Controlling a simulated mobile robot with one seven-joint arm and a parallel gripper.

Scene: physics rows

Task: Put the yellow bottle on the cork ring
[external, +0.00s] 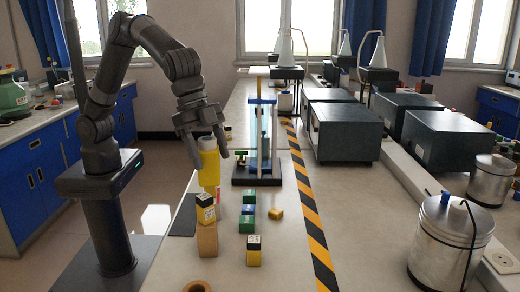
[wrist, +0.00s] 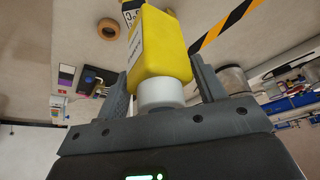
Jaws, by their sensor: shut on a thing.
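The yellow bottle (external: 209,165) is in my gripper (external: 208,152), held above the near left part of the bench. In the wrist view the bottle (wrist: 160,50) has a white cap and neck (wrist: 160,94) between the two fingers of my gripper (wrist: 162,85). Its yellow body points away from the palm. The cork ring (external: 197,287) lies on the bench at the bottom edge of the external view, partly cut off. In the wrist view the whole ring (wrist: 108,29) shows, empty, left of the bottle and apart from it.
A yellow-and-black labelled block (external: 205,209) stands on a wooden block (external: 207,241) just below the bottle in the picture. Green, blue and yellow blocks (external: 248,224) lie to the right. A blue-framed stand (external: 260,180) is behind. Bench around the ring looks clear.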

